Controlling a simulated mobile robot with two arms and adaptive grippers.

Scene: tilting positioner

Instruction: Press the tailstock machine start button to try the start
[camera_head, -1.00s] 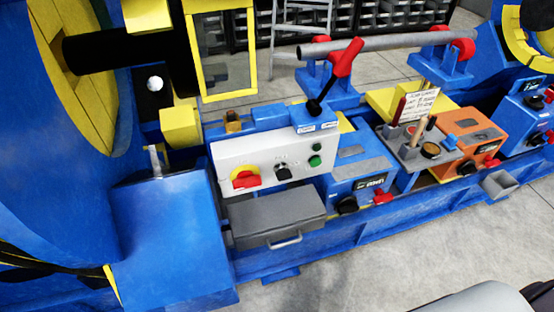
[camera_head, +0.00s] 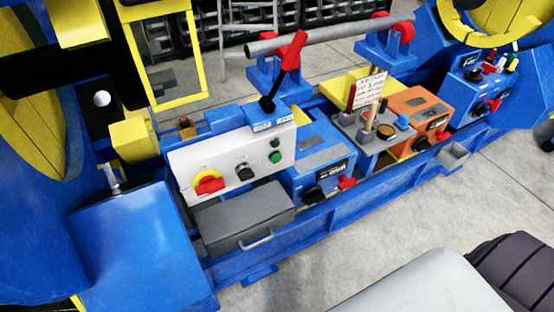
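A white control panel (camera_head: 222,160) on the blue machine bed carries a red and yellow rotary switch (camera_head: 208,183), a black knob (camera_head: 245,172) and two small green buttons, an upper one (camera_head: 274,143) and a lower one (camera_head: 275,157). A blue control box (camera_head: 470,97) at the far right has small red, white and green controls (camera_head: 493,68) on top and a black and red control on its front. The labels are too small to read, so I cannot tell which is the tailstock start button.
A grey drawer box (camera_head: 240,215) juts out below the panel. A red-handled lever (camera_head: 289,62) rises behind it. A blue box (camera_head: 322,165), a grey tray (camera_head: 352,122) with a stick and an orange box (camera_head: 415,108) line the bed.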

